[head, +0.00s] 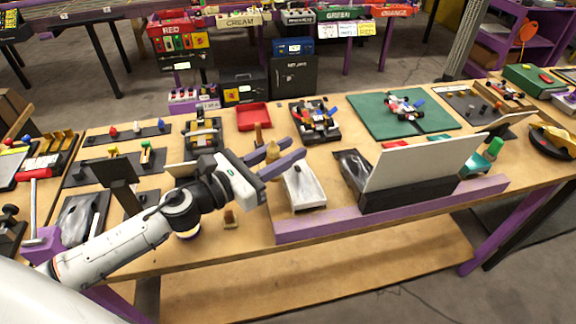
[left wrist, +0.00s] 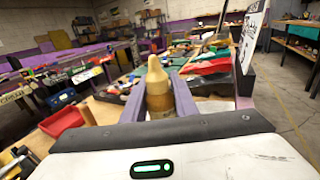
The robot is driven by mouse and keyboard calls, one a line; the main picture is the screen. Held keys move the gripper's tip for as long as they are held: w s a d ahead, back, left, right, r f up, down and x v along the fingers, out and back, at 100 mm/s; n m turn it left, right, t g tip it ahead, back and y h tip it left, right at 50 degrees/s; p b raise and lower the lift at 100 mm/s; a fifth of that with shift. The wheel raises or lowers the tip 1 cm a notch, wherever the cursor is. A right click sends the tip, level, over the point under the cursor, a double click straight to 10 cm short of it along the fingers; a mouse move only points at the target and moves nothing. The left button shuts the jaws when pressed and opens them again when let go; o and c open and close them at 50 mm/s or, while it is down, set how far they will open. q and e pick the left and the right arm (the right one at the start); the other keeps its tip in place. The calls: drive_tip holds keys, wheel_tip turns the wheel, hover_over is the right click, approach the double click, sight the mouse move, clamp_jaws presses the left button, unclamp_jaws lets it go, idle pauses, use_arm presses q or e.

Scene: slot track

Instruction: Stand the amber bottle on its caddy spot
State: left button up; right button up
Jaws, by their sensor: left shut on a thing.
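My left gripper (head: 283,153) reaches in from the left over the middle of the bench, with its purple fingers shut on an amber bottle (head: 272,150). In the left wrist view the bottle (left wrist: 158,90) stands roughly upright between the fingers, with its pale tan tip up; its lower part is hidden by the gripper body. In the head view the bottle is partly covered by the near finger. It appears above the bench, near a white-and-grey tray (head: 304,187). I cannot tell which spot is the caddy's. My right gripper is not in view.
A white upright panel (head: 423,160) on a black base stands to the right, behind a purple front rail (head: 390,212). A small tan bottle (head: 229,217) stands below the arm. A red tray (head: 253,116) and a green mat (head: 370,125) lie further back.

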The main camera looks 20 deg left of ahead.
sight(286, 176)
use_arm(q)
drive_tip(key=shift+f+b, duration=0.35)
drive_tip(key=shift+f, duration=1.35)
drive_tip(key=shift+f, duration=0.15)
drive_tip(key=o, duration=1.1)
drive_tip(key=shift+c, duration=0.2)
